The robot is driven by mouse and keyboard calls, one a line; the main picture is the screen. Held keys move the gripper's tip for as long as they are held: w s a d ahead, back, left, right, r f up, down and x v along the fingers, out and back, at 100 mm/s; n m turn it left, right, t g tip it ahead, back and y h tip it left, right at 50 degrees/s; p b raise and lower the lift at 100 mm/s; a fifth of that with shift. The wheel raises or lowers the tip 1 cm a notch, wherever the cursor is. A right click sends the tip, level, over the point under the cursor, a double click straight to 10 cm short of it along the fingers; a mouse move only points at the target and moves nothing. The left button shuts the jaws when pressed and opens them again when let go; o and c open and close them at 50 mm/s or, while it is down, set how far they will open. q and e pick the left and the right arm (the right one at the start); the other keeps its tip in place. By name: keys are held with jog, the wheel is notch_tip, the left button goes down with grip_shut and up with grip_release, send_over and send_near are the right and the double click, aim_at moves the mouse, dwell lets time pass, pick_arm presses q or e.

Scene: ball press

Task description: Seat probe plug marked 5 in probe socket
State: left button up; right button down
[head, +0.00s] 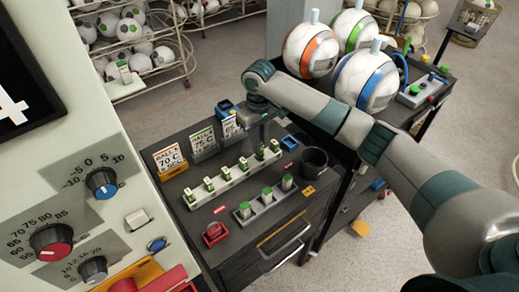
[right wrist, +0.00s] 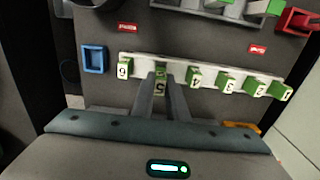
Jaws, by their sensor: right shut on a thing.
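The plug marked 5 (right wrist: 160,86) has a green top and a pale numbered face. It is between the two fingers of my right gripper (right wrist: 163,95), which is shut on it. The plug is at the white rack (right wrist: 142,66), between the plugs marked 6 (right wrist: 125,69) and 4 (right wrist: 195,78); I cannot tell if it is lifted. In the head view my right gripper (head: 264,128) comes down over the far end of this rack (head: 217,188). A blue square frame (right wrist: 95,59) lies beside the rack's 6 end; I cannot tell which fitting is the probe socket. My left gripper is not in view.
A grey block (head: 247,216) with green-topped pieces, a black cup (head: 314,160) and a red fitting (head: 214,233) share the dark cabinet top. Cards (head: 169,157) stand along its left edge. Three banded balls (head: 365,80) stand on a bench behind my right arm.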

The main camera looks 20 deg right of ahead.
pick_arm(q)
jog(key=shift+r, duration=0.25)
pick_arm(e)
jog(key=shift+f, duration=0.2)
notch_tip(320, 180, down, 3)
jog(key=shift+r+p, duration=0.1)
jog(key=shift+p, duration=0.95)
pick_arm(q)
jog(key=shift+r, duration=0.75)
pick_arm(e)
jog(key=shift+f, duration=0.4)
jog(key=shift+f, duration=0.15)
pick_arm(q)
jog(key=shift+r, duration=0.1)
pick_arm(e)
jog(key=shift+s+f, duration=0.15)
